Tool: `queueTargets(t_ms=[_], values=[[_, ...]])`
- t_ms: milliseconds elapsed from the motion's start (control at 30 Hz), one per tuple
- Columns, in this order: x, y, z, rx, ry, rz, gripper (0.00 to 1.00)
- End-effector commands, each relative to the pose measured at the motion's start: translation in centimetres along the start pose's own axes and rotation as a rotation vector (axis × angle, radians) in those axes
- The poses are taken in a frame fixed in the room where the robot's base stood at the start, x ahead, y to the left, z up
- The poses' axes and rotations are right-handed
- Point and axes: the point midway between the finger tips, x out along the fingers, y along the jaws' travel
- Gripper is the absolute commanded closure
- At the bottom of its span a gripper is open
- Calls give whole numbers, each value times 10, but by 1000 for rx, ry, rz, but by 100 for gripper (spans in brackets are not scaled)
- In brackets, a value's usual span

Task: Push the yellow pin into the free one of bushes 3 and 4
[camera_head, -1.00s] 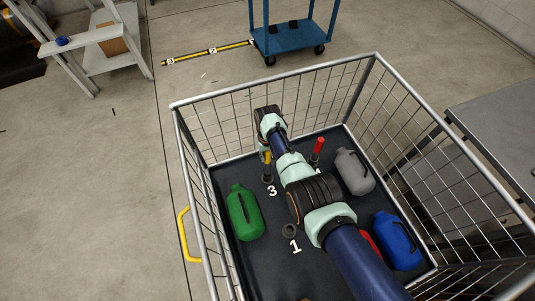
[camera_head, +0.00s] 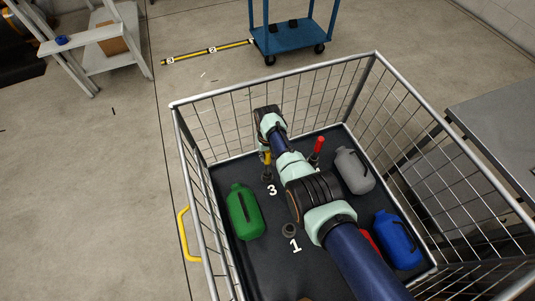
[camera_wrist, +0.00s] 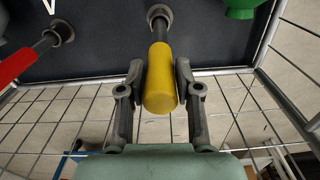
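The yellow pin (camera_wrist: 160,80) stands between the two fingers of my gripper (camera_wrist: 160,85), which lie close against its sides. Its grey lower end meets the mouth of a dark bush (camera_wrist: 159,13); how deep it sits is unclear. In the head view the yellow pin (camera_head: 267,158) shows beside my wrist, above the bush (camera_head: 267,175) by the number 3. The red pin (camera_head: 318,145) stands in the other far bush, whose number is mostly hidden by my arm. In the wrist view the red pin (camera_wrist: 22,62) leans toward its bush (camera_wrist: 60,32) at the left.
A wire cage (camera_head: 190,165) surrounds the dark floor. Green (camera_head: 245,211), grey (camera_head: 354,170) and blue (camera_head: 397,240) bottles lie or stand around the bushes. An empty bush (camera_head: 289,230) sits by the number 1. A red thing is partly hidden behind my arm.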

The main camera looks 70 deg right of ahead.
Motion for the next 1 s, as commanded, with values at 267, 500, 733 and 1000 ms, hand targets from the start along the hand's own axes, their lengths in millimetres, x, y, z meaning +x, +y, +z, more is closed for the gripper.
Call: queueTargets(t_ms=[267,500,733,1000], values=[[0,0,0,0,0,0,41],[-4,0,-1,0,2,0,41],[-44,0,-2,0,7,0,41],[-106,0,-1,0,4,0,41]])
